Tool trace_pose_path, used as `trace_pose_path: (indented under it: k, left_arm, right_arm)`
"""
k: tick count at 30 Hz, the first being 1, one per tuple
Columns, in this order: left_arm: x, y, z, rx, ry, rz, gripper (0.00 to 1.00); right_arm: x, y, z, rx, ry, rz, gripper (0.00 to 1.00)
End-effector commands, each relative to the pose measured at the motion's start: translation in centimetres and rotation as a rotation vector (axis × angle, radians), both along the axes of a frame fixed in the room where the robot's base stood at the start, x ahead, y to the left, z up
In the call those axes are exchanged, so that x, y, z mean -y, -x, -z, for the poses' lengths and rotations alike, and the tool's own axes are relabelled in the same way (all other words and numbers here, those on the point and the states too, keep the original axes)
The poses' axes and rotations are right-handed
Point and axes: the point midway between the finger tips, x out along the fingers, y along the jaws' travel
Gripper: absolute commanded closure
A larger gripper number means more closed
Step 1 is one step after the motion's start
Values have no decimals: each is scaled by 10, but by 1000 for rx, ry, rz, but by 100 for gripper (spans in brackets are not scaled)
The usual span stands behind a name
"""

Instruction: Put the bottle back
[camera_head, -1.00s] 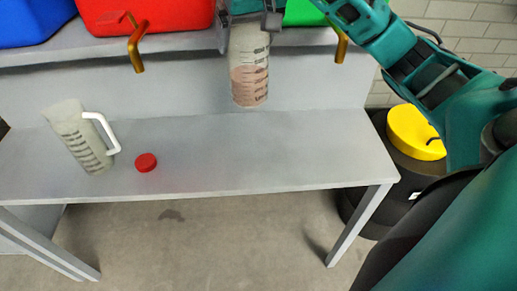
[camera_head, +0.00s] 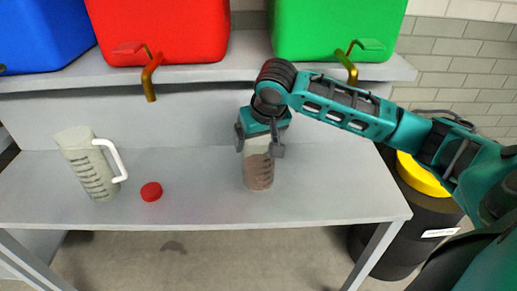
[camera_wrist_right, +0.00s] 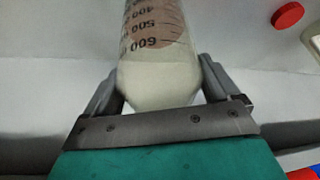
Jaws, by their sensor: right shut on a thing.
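The bottle (camera_head: 259,172) is clear with dark measuring marks and holds a brownish content in its lower part. It is upright at the lower shelf; I cannot tell whether its base touches the surface. My right gripper (camera_head: 259,144) is shut on its upper part from above. In the right wrist view the bottle (camera_wrist_right: 158,60) sits between the two fingers (camera_wrist_right: 160,98), with its marks upside down. My left gripper is not in view.
A graduated jug (camera_head: 88,170) with a white handle and a red cap (camera_head: 151,192) stand left on the lower shelf (camera_head: 200,210). Red (camera_head: 160,30), green (camera_head: 335,30) and blue (camera_head: 40,35) containers sit above, with brass taps overhanging. A black barrel (camera_head: 400,215) stands right.

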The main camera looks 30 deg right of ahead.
Motion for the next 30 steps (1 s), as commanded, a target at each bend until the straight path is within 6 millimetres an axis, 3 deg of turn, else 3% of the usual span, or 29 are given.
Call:
trace_pose_path:
  k: [6,16,17,20,30]
  left_arm:
    - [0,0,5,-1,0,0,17]
    - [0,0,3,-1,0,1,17]
    - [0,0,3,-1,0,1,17]
    - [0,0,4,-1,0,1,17]
    - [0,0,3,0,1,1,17]
  right_arm:
    - [1,0,31,0,2,1,87]
    - [0,0,32,0,0,0,87]
    - [0,0,34,-2,0,-1,9]
    - [0,0,34,-1,0,-1,0]
    - [0,2,25,0,0,-1,0]
